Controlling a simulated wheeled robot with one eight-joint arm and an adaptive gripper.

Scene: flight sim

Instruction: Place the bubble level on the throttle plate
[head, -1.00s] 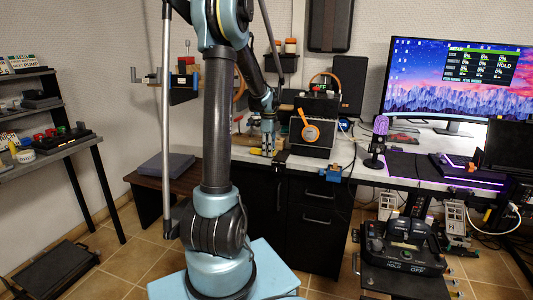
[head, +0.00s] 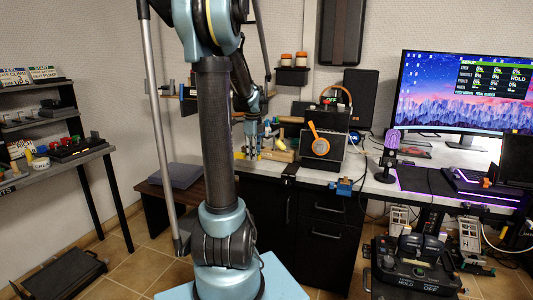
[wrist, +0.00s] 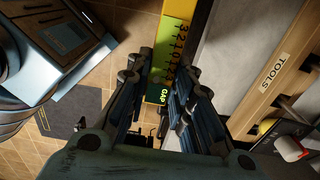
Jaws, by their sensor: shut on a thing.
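My gripper (wrist: 161,82) is shut on the bubble level (wrist: 175,30), a yellow bar with a green numbered strip and the word GAP. In the wrist view the bar runs from the top edge down between my fingers. A black unit with levers, marked HOLD and OFF, stands at the lower right (head: 410,275). I cannot tell whether it is the throttle plate; no such label is readable.
The workbench (head: 370,185) carries a dark box with an orange handle (head: 322,140), a purple microphone (head: 391,150) and a monitor (head: 455,95). A shelf with knobs (head: 60,150) is at the left. A ledge marked TOOLS (wrist: 275,70) runs beside the gripper.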

